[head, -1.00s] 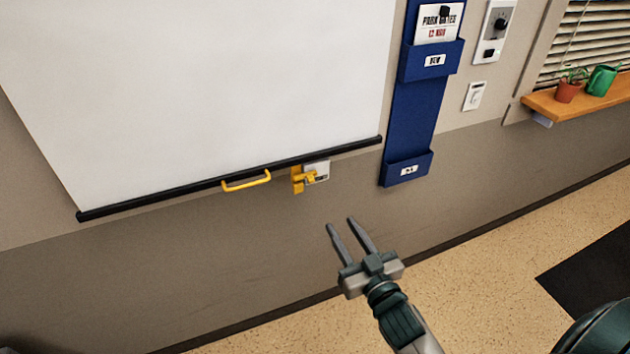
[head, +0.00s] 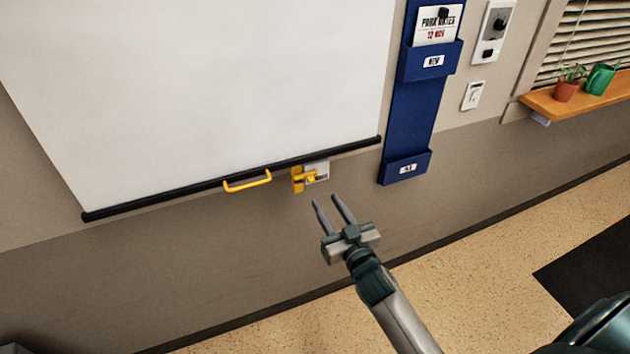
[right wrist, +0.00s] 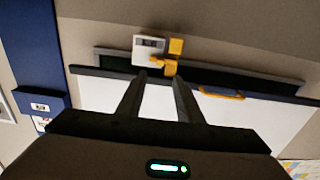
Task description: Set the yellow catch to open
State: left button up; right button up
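The yellow catch (head: 309,178) sits on a small pale plate on the wall, just under the black bottom bar of the white screen. A yellow upright piece stands at its left. In the right wrist view the catch (right wrist: 163,66) shows just beyond the fingertips, upside down relative to the head view. My right gripper (head: 325,201) is open and empty, below and a little right of the catch, apart from it in the head view. It also shows in the right wrist view (right wrist: 158,78). My left gripper is not in view.
A white pull-down screen (head: 220,80) with a yellow handle (head: 247,182) hangs left of the catch. A blue wall pocket (head: 405,168) hangs to the right. A wooden shelf (head: 545,105) holds a plant and a green watering can. The wall below the catch is clear.

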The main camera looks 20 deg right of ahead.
aim_at(312, 181)
jog(key=w+p, duration=0.2)
jog(key=w, duration=0.7)
jog(key=shift+c, duration=0.6)
